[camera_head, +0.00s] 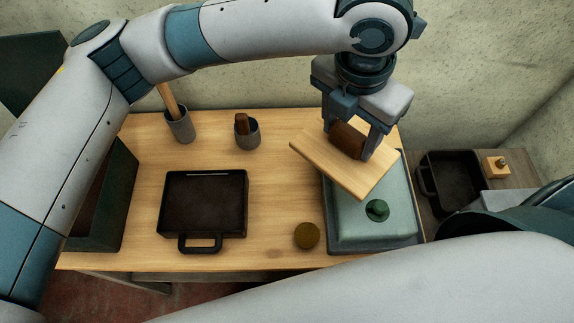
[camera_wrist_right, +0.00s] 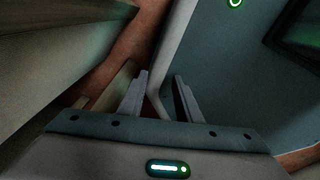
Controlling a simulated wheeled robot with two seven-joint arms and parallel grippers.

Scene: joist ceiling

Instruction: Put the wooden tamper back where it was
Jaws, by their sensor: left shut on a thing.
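The wooden tamper is a light wooden plate (camera_head: 338,163) with a dark brown handle (camera_head: 347,139). My left gripper (camera_head: 348,143) comes down from above and is shut on the handle. The plate is tilted and hangs over the back left part of a pale green lidded box (camera_head: 372,225) with a dark green knob. I cannot tell whether the plate touches the lid. My right gripper (camera_wrist_right: 160,82) shows in the right wrist view with its fingers apart and nothing between them, away from the tabletop.
A dark handled pan (camera_head: 203,205) lies on the wooden table (camera_head: 280,195), with a round brownish object (camera_head: 307,236) to its right. Two grey cups (camera_head: 180,126) (camera_head: 247,134) stand at the back. Another dark pan (camera_head: 452,181) and a small wooden block (camera_head: 496,168) are at right.

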